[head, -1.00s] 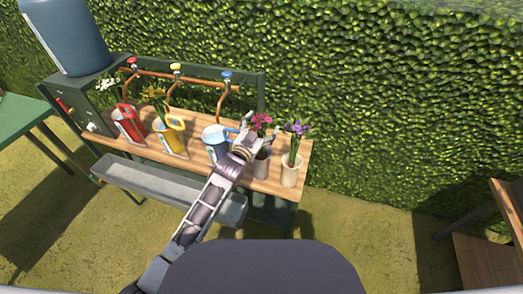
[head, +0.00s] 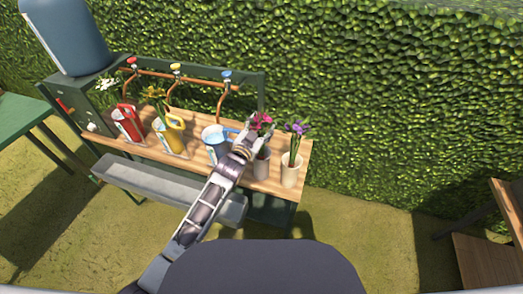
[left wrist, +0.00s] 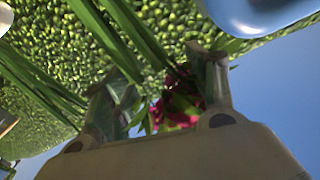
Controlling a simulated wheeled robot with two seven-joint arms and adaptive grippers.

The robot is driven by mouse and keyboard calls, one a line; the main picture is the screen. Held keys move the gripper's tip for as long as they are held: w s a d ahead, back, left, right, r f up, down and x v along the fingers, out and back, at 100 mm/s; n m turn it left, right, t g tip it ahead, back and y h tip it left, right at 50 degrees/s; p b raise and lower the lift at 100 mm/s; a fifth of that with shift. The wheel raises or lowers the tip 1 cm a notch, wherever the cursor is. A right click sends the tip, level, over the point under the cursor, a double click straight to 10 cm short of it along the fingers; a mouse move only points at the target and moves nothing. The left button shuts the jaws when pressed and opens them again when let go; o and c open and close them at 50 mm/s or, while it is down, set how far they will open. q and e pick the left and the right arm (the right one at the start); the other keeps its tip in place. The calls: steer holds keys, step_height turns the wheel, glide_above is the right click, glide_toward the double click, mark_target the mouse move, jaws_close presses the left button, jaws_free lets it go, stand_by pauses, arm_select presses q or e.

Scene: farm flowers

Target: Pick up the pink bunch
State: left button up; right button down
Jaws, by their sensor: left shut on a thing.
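The pink bunch (head: 262,120) stands in a pale pot (head: 261,165) on the wooden bench, right of the blue watering can. My left gripper (head: 259,130) is at the bunch, just below its pink blooms, and is shut on it. In the left wrist view the pink blooms (left wrist: 180,110) and green leaves show between my two fingers (left wrist: 165,95). The lower stems are partly hidden by the gripper, and I cannot tell whether they are clear of the pot. My right gripper is not in view.
A purple bunch (head: 297,130) stands in a pale pot (head: 291,172) close on the right. Blue (head: 214,150), yellow (head: 170,138) and red (head: 126,125) watering cans stand to the left. Taps on a copper pipe (head: 195,81) and a hedge are behind. A grey trough (head: 165,187) runs along the front.

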arm_select(q)
steer(key=c, duration=0.3)
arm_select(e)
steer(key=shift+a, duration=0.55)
arm_select(q)
steer(key=shift+r, duration=0.1)
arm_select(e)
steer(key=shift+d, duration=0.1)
